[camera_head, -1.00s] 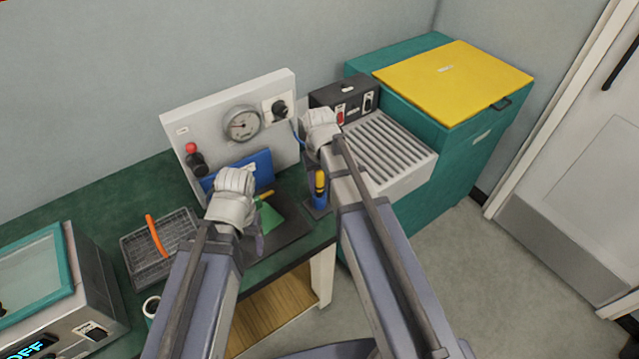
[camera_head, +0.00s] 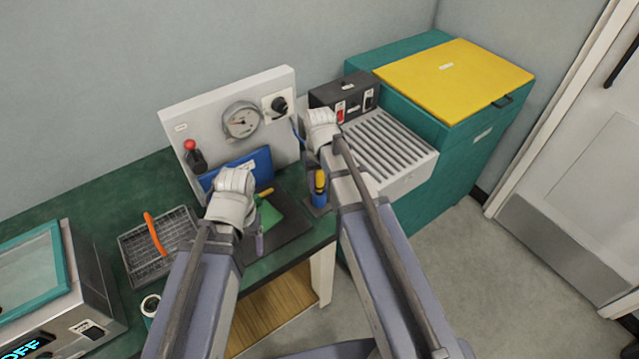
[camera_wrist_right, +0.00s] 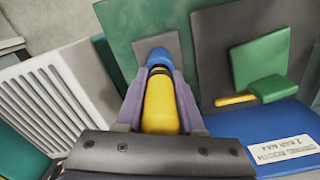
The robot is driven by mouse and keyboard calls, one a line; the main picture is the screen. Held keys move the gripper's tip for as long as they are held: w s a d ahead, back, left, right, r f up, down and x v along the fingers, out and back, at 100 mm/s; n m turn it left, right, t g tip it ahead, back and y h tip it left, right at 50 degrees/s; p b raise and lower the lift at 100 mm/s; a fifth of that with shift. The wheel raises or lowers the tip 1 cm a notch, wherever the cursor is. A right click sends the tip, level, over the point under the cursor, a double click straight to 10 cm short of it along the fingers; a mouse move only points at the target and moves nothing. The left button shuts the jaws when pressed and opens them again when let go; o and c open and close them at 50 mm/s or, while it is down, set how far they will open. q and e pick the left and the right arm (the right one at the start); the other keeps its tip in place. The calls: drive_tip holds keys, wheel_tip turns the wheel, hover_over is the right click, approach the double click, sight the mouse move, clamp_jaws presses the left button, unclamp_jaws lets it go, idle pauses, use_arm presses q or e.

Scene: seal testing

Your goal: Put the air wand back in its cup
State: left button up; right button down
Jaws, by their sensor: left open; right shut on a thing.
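The air wand (camera_wrist_right: 160,105) has a yellow body and a dark ring, and stands between the purple fingers of my right gripper (camera_wrist_right: 163,82). In the head view its yellow part (camera_head: 320,179) shows beside my right forearm. A blue part (camera_wrist_right: 158,55), seemingly the cup, lies just beyond the wand's dark ring, above a small grey plate; it also shows in the head view (camera_head: 318,198). I cannot tell how deep the wand sits in it. My right gripper is shut on the wand. My left gripper (camera_head: 258,232) is open, over the dark mat.
A green block (camera_head: 270,214) with a yellow bar lies on the dark mat (camera_head: 292,222), by a blue panel. A gauge board (camera_head: 178,124) stands behind. A wire basket (camera_head: 133,254) is at left, a slatted roller bed (camera_head: 392,158) at right.

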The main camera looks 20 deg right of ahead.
drive_tip(key=shift+c, duration=2.2)
unclamp_jaws()
use_arm(q)
drive_tip(key=shift+r, duration=0.1)
use_arm(e)
drive_tip(key=shift+r, duration=0.1)
wheel_tip(320, 180, up, 10)
drive_tip(key=p, duration=1)
drive_tip(key=shift+r+p, duration=0.25)
drive_tip(key=shift+p, duration=0.15)
use_arm(q)
wheel_tip(320, 180, up, 10)
drive_tip(key=shift+r, duration=0.2)
use_arm(e)
drive_tip(key=shift+f, duration=0.1)
